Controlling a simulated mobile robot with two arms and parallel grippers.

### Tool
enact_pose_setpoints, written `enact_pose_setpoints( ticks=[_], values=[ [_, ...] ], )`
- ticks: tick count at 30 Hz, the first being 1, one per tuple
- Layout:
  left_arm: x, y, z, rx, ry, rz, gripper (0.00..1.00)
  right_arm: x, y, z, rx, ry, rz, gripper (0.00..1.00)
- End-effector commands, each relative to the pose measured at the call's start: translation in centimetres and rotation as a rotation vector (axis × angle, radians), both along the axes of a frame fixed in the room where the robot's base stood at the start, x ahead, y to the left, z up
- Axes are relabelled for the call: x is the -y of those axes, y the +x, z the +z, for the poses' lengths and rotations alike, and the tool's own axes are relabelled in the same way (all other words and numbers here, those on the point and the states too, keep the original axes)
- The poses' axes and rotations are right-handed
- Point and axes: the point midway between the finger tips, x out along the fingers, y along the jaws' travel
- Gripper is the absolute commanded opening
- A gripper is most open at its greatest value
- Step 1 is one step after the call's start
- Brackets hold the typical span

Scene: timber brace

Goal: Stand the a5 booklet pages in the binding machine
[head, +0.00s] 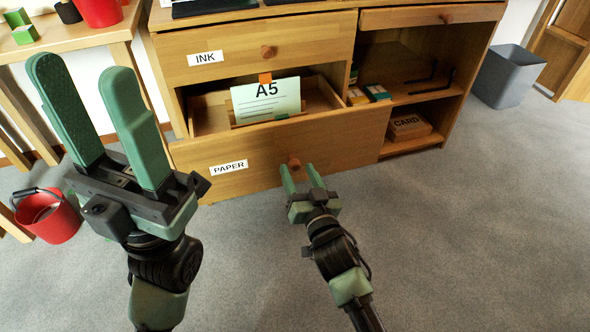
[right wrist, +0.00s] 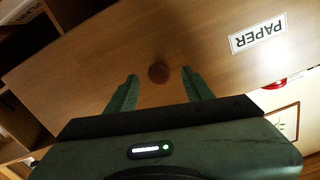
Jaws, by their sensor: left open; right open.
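The A5 booklet pages (head: 266,100) stand upright in the open drawer marked PAPER (head: 240,160), with an orange tab on top. A round wooden knob (head: 294,163) sits on the drawer front. My right gripper (head: 302,168) is open, its fingers on either side of the knob or just short of it. In the right wrist view the knob (right wrist: 158,73) lies between the open fingertips (right wrist: 158,74). My left gripper (head: 85,65) is open and empty, raised close to the head camera at the left. I cannot make out the binding machine.
The drawer marked INK (head: 250,50) above is shut. A card box (head: 408,125) and small boxes lie on shelves at the right. A red bucket (head: 48,215) stands on the floor at the left, a grey bin (head: 508,75) at the far right. The carpet in front is clear.

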Motion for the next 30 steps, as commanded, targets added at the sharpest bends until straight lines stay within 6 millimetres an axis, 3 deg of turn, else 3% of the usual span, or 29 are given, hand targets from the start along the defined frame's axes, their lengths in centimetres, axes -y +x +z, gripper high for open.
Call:
enact_pose_setpoints(
  ticks=[6, 16, 17, 22, 30],
  values=[
    [0.1, -0.2, 0.4, 0.037, 0.003, 0.002, 0.52, -0.8, 2.6, -0.2, 0.001, 0.0, 0.0, 0.52],
    [0.1, -0.2, 0.7, 0.044, 0.004, 0.003, 0.52, -1.0, 3.1, -0.1, -0.001, 0.001, -0.001, 0.52],
    [0.1, -0.2, 0.7, 0.044, 0.004, 0.003, 0.52, -1.0, 3.0, -0.1, -0.001, 0.001, -0.001, 0.49],
    [0.1, -0.2, 0.7, 0.044, 0.004, 0.003, 0.52, -1.0, 3.0, -0.1, -0.001, 0.001, -0.001, 0.02],
    [0.2, -0.2, 0.7, 0.043, 0.004, 0.002, 0.52, -1.0, 3.0, -0.1, -0.001, 0.0, 0.0, 0.0]
  ],
)
